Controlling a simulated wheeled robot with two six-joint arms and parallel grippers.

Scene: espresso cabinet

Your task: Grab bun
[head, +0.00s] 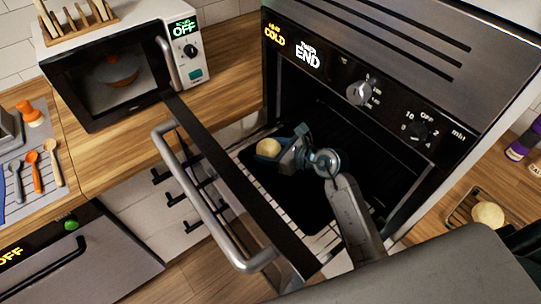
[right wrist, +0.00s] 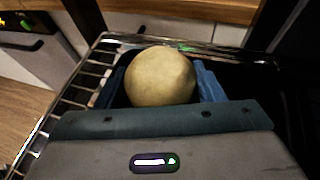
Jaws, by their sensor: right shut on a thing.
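A pale round bun (head: 268,147) is at the open oven's mouth, above the dark baking tray (head: 300,190). My right gripper (head: 271,150) reaches into the oven from the lower right and is shut on this bun. In the right wrist view the bun (right wrist: 160,77) sits between the two blue fingers, which show on either side of it. I cannot tell whether the bun still touches the tray. A second bun (head: 488,214) lies on a small board or rack on the right counter. My left gripper is not in view.
The oven door (head: 235,185) with its bar handle (head: 205,205) stands open left of my right arm. The oven's wire rack (right wrist: 60,110) runs beside the tray. A microwave (head: 120,70) stands on the left counter, near a utensil mat (head: 20,205). The counter between is clear.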

